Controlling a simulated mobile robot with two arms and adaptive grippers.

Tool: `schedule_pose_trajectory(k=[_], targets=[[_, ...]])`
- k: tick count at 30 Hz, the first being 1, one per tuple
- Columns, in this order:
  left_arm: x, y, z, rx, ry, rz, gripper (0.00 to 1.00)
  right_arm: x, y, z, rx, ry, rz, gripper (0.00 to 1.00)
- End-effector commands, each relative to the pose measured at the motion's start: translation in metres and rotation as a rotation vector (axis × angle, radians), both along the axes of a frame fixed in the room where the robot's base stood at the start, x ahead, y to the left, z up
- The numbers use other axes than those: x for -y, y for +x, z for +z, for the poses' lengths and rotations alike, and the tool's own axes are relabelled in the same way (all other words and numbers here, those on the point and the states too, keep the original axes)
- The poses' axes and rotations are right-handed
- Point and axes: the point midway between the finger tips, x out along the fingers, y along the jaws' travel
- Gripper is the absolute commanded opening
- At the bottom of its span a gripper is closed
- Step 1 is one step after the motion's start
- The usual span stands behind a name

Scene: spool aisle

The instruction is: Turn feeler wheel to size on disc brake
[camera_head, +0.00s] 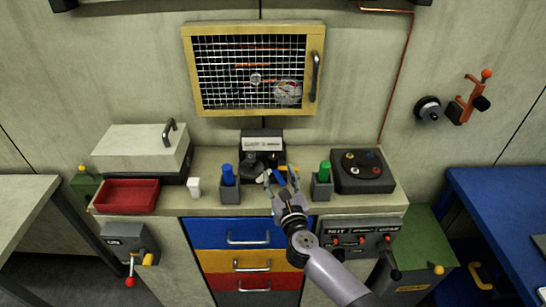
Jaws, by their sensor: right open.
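A dark device with a labelled plate (262,143) stands at the middle of the bench against the wall. It has dark rounded parts below the plate, and a blue piece and a small yellow piece show by my gripper. I cannot tell which part is the feeler wheel or which is the disc brake, nor read a size. My right gripper (282,179) is in front of the device's lower right part, fingers spread toward it. It looks empty, and contact is unclear. It hides part of the device. My left gripper is not in view.
A blue-topped holder (229,176) and a green-topped holder (323,180) flank the device. A black box with coloured knobs (362,170) stands right; a white cup (195,187), red tray (127,194) and lidded box (142,148) stand left. A mesh cabinet (318,33) hangs above.

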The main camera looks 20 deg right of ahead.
Motion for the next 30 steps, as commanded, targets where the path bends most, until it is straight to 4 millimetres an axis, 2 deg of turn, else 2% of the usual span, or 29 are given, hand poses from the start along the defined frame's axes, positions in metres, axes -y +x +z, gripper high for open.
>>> schedule_pose_trajectory(k=[1, 6, 12, 24, 30], targets=[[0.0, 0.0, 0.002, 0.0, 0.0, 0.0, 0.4, 0.001, 0.013, 0.002, 0.002, -0.001, 0.0, 0.48], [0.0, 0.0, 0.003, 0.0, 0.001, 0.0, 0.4, 0.004, 0.046, 0.001, 0.001, -0.001, 0.0, 0.48], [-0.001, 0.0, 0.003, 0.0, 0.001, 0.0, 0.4, 0.005, 0.071, 0.0, 0.0, -0.002, 0.001, 0.48], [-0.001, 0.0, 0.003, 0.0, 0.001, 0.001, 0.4, 0.006, 0.079, 0.0, 0.0, 0.0, 0.001, 0.48], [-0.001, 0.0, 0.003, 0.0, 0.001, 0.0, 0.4, 0.006, 0.078, -0.001, 0.0, 0.0, 0.001, 0.36]])
